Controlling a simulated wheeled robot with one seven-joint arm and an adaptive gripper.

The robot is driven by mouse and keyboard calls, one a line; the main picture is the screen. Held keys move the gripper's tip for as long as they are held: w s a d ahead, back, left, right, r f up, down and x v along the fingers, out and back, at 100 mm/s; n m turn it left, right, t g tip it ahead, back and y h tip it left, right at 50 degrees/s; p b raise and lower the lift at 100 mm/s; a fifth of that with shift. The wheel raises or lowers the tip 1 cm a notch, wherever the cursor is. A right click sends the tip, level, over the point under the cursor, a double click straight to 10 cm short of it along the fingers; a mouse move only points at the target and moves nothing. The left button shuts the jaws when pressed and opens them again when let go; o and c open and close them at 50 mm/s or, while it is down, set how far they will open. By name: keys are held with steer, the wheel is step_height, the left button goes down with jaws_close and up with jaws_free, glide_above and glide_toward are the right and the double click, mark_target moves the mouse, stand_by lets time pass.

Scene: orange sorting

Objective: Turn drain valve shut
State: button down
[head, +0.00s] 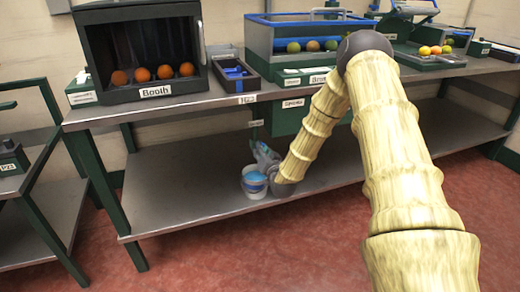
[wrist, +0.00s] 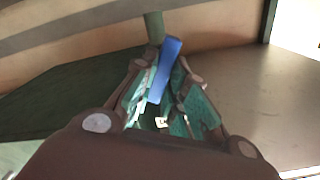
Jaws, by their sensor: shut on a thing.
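The drain valve's blue lever (wrist: 166,68) stands tilted between my fingers in the wrist view. A short green pipe (wrist: 154,28) shows just behind it. My gripper (wrist: 163,80) is shut on the blue lever, with teal pads on both sides. In the head view my gripper (head: 263,157) is below the bench top, just above a white and blue bucket (head: 254,183). The lever cannot be made out clearly there. The valve body is hidden.
The bucket stands on the lower shelf (head: 190,190). The bench top (head: 222,98) is above my gripper and carries a dark booth (head: 152,92) with several oranges and a blue-rimmed tank (head: 300,66). The shelf's left part is clear.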

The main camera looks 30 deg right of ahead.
steer(key=m, duration=0.4)
steer(key=m+b, duration=0.1)
steer(key=m, duration=0.7)
steer(key=shift+s+d+f+b, duration=0.1)
steer(key=shift+d+f+b, duration=0.15)
steer(key=shift+f+b, duration=0.15)
steer(key=shift+m, duration=0.3)
steer(key=c, duration=1.4)
jaws_free()
steer(key=shift+d, duration=0.1)
steer(key=shift+c, duration=0.2)
steer(key=shift+a, duration=0.2)
steer(key=v, duration=1.1)
steer(key=shift+s, duration=0.4)
